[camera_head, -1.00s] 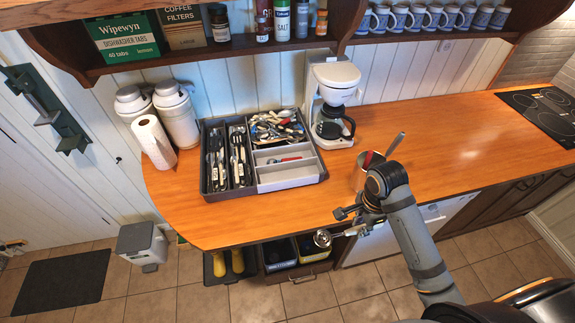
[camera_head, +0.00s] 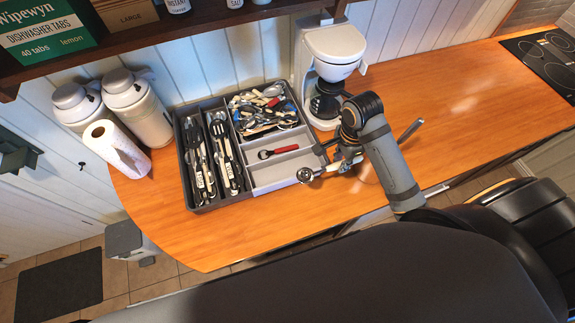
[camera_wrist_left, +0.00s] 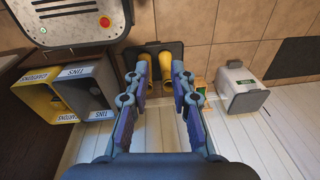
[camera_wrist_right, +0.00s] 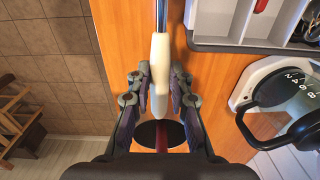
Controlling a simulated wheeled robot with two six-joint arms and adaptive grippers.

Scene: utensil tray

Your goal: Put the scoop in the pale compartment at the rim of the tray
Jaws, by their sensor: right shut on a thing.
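My right gripper (camera_head: 345,162) is shut on the pale handle of the scoop, beside the front right corner of the tray. The scoop's round metal head (camera_head: 305,174) points left, by the tray's right rim. In the right wrist view the cream handle (camera_wrist_right: 158,75) lies between the fingers (camera_wrist_right: 158,90); the head is out of view. The tray (camera_head: 190,190) is dark grey with pale compartments at its front right. The pale compartment at the rim (camera_head: 270,176) looks empty, partly behind the scoop. My left gripper (camera_wrist_left: 160,80) is open and empty, over the floor, seen only in its wrist view.
A red-handled utensil (camera_head: 280,151) lies in the pale compartment behind. Other compartments hold several utensils. A coffee maker (camera_head: 333,50) stands behind my right arm. A metal stick (camera_head: 410,130) rises from something hidden by that arm. The right counter is clear.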

